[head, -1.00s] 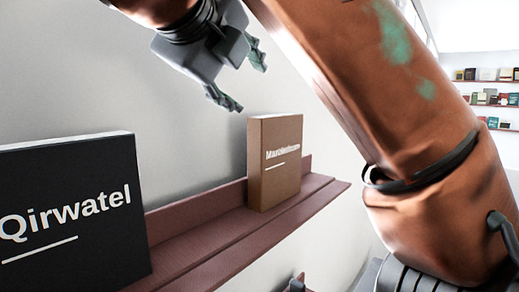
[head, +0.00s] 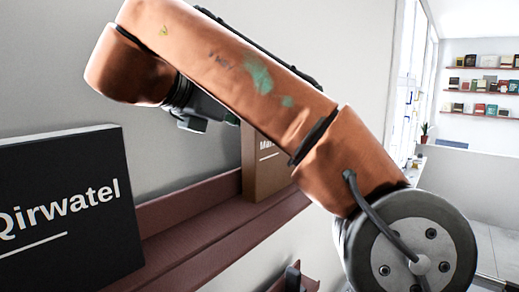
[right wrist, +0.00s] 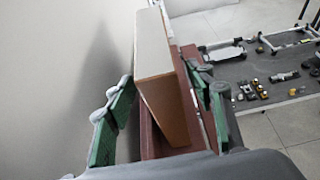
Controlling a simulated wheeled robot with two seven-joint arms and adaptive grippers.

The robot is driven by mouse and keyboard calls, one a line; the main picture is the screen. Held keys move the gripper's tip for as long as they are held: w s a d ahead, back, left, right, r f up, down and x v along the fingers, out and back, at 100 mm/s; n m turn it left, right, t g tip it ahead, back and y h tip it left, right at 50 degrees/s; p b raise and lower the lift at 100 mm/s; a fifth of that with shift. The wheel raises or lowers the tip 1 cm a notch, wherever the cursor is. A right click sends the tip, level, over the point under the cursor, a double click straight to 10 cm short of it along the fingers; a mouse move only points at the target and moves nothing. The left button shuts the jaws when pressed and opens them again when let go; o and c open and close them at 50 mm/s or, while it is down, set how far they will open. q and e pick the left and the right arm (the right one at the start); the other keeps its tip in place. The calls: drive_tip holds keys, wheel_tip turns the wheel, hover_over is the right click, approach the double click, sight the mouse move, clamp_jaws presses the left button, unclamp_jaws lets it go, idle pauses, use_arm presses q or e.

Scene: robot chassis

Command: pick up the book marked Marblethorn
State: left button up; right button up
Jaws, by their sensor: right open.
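The brown book marked Marblethorn (head: 262,172) stands upright on the dark red wall shelf (head: 185,236). My right arm covers much of it in the head view, and only the start of its title shows. In the right wrist view the book (right wrist: 165,100) shows its pale page edge and brown cover. My right gripper (right wrist: 162,76) is open, with one green-padded finger on each side of the book. I cannot tell whether either finger touches it. In the head view the gripper is mostly hidden behind my arm. My left gripper is not in view.
A black book marked Qirwatel (head: 62,205) stands on the same shelf at the left. The wall (head: 60,65) is close behind the shelf. Bookshelves (head: 482,87) hang far off at the right. Loose parts lie on a dark mat (right wrist: 268,112) on the floor.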

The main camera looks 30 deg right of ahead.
drive_tip(key=f+p+x, duration=0.1)
drive_tip(key=p+x, duration=0.2)
drive_tip(key=x, duration=0.4)
drive_tip(key=shift+d+f, duration=0.15)
drive_tip(key=shift+f, duration=0.05)
drive_tip(key=shift+s+a, duration=0.1)
drive_tip(key=shift+a, duration=0.15)
drive_tip(key=c, duration=0.3)
drive_tip(key=shift+d, duration=0.1)
clamp_jaws()
drive_tip(key=shift+r, duration=0.1)
